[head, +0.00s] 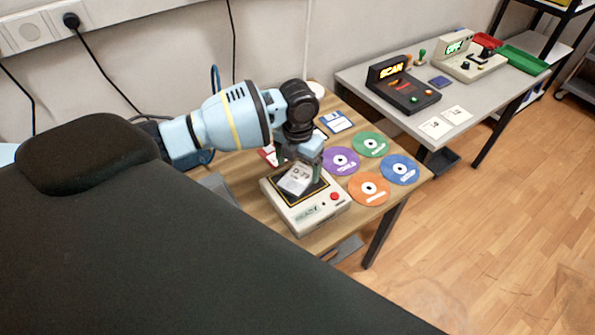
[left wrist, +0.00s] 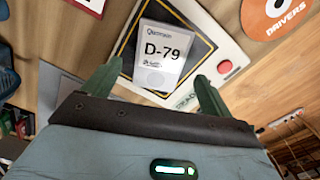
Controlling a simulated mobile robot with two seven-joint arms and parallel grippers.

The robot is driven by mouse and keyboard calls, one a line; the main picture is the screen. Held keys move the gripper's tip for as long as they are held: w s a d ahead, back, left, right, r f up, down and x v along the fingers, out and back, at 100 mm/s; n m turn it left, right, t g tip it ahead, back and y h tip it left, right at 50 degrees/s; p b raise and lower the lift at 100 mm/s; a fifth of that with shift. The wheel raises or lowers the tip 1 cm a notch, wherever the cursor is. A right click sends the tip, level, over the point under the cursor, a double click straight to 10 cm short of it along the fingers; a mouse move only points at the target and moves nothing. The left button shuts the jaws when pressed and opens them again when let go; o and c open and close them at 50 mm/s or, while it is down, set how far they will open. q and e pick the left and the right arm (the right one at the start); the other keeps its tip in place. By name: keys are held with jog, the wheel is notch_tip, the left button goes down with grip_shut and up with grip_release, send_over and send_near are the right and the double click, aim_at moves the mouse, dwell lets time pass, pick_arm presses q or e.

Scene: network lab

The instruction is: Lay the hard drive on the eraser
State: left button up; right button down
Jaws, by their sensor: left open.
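The hard drive (head: 297,181), a light plate labelled D-79, lies on the dark, yellow-bordered pad of the eraser (head: 322,210). In the left wrist view the hard drive (left wrist: 163,52) lies face up within the pad of the eraser (left wrist: 228,46), slightly tilted in the picture. My left gripper (head: 299,171) is above the eraser, pointing down. Its green fingers are spread, one on each side of the drive's near end, with gaps visible in the wrist view (left wrist: 158,72). My right gripper is not in view.
Purple (head: 341,161), green (head: 369,144), orange (head: 369,190) and blue (head: 398,169) discs lie right of the eraser on the wooden table. A blue floppy disk (head: 336,121) lies behind. A grey table (head: 470,97) with a SCAN device (head: 402,87) stands further right.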

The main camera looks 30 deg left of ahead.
aim_at(297, 177)
pick_arm(q)
notch_tip(297, 177, up, 9)
dwell(0.3)
